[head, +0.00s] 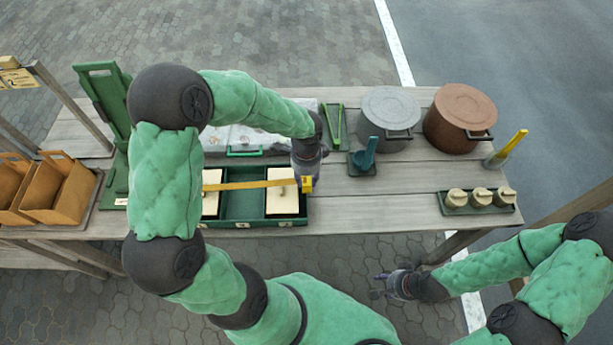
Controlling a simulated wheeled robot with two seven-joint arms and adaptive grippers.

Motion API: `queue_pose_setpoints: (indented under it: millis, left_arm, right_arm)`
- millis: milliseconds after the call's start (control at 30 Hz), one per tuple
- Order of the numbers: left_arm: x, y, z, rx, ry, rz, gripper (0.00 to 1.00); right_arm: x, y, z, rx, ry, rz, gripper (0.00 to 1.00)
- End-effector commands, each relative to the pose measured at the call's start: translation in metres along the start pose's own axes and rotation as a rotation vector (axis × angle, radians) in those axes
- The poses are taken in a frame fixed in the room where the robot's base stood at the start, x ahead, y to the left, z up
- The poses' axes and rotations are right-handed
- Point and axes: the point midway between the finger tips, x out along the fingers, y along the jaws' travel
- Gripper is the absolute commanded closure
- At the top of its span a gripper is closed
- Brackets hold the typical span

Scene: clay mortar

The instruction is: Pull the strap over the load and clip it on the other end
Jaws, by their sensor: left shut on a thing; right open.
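A yellow strap (250,185) runs nearly straight from the left, where my own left arm hides its start, across a green tray (242,222). A cream block (283,203) sits in the tray's right part, and another pale block (210,205) is partly hidden at its left. My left gripper (306,178) is shut on the strap's yellow end piece (307,185), at the tray's right side. Whether this end touches a clip there I cannot tell. My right gripper (384,286) is open and empty, in front of the table's front edge.
On the wooden table (375,213) stand a grey pot (390,108), a brown pot (460,115), a teal holder (364,160) and a tray of several small jars (480,198). Brown bins (60,190) stand at the left. Bare planks lie right of the green tray.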

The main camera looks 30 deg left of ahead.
Motion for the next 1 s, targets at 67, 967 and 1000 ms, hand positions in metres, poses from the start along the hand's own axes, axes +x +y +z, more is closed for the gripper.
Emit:
queue_pose_setpoints:
  millis: [67,967,1000]
  left_arm:
    - [-0.001,0.000,0.000,0.000,0.000,0.000,0.88]
    - [0.011,0.000,0.000,0.000,0.000,0.000,0.88]
    - [0.012,0.000,0.000,0.000,0.000,0.000,0.88]
  right_arm:
    - [-0.001,-0.001,0.000,0.000,0.000,0.000,0.58]
    - [0.006,0.002,0.000,0.000,0.000,0.000,0.58]
    - [0.006,0.002,0.000,0.000,0.000,0.000,0.58]
